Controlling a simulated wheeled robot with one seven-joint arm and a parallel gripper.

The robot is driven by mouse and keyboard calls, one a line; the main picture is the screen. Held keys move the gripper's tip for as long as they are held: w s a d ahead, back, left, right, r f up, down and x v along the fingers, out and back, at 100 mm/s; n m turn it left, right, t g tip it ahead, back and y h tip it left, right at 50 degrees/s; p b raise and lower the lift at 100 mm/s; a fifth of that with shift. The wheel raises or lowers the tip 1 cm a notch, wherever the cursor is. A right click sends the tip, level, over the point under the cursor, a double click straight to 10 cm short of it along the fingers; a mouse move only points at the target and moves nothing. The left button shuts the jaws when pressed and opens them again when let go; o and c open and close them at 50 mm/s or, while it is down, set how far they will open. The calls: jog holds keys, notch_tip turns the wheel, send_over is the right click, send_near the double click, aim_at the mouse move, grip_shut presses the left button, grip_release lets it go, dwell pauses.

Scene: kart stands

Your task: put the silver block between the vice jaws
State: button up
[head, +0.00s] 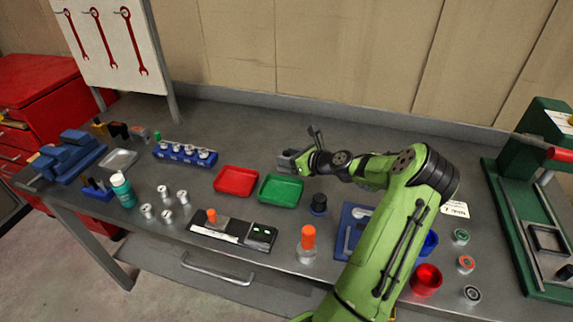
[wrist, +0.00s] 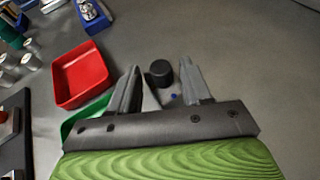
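The blue vice (head: 72,158) stands at the left end of the bench; its jaws are too small to judge closely. My gripper (head: 298,147) is over the middle of the bench, behind the green tray and far right of the vice. In the wrist view my gripper (wrist: 160,66) has its two grey fingers spread apart. Between them shows a black round piece (wrist: 160,73) by a greyish surface with a blue dot, partly hidden by the gripper. I cannot tell whether this is the silver block. No block is clearly identifiable as silver elsewhere.
A red tray (head: 236,181) and green tray (head: 281,190) lie mid-bench. A blue socket rack (head: 185,154), a silver dish (head: 119,160) and a teal bottle (head: 122,190) stand toward the vice. An orange-topped bottle (head: 308,240) is in front. The back middle of the bench is clear.

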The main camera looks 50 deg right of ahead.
jog(key=shift+f, duration=0.1)
grip_shut()
jog(key=shift+s, duration=0.1)
notch_tip(320, 180, up, 10)
jog(key=p, duration=0.3)
